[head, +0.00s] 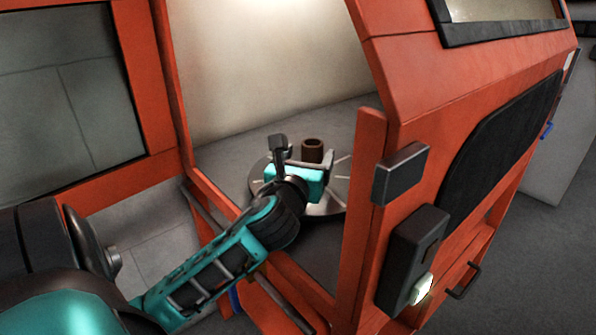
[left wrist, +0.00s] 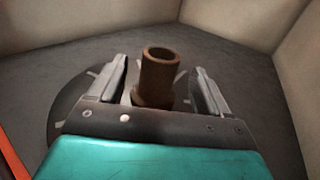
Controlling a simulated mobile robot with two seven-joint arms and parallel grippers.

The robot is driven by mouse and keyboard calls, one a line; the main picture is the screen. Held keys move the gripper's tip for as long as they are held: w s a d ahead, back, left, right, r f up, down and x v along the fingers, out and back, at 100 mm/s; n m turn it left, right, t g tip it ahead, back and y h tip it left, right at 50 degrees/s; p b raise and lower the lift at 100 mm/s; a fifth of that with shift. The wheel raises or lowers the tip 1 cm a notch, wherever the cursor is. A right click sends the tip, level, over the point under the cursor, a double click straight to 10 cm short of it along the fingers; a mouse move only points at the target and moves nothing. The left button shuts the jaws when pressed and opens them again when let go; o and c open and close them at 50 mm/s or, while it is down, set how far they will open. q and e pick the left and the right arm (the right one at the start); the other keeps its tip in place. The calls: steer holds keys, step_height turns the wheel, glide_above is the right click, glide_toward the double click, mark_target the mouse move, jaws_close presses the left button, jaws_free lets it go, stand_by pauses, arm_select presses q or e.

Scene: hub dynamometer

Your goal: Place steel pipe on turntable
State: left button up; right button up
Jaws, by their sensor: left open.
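The steel pipe (head: 312,150) is a short, brown, hollow cylinder standing upright on the grey round turntable (head: 333,203) inside the orange machine. In the left wrist view the pipe (left wrist: 159,75) stands between the two open fingers, with a visible gap on each side. Its lower end is partly hidden by the gripper body. My left gripper (head: 303,152) is open and reaches in through the machine's doorway over the turntable. The turntable (left wrist: 68,108) also shows in the left wrist view, with light radial marks. My right gripper is not in view.
The orange machine frame (head: 362,215) stands close to the right of my left arm. A dark control box (head: 410,255) and a grey box (head: 401,173) are fixed on it. Light walls (head: 265,60) enclose the turntable. The grey floor inside around the turntable is clear.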

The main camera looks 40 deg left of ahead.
arm_select(q)
steer(key=v, duration=0.8)
steer(key=shift+p, duration=0.35)
steer(key=shift+s, duration=0.1)
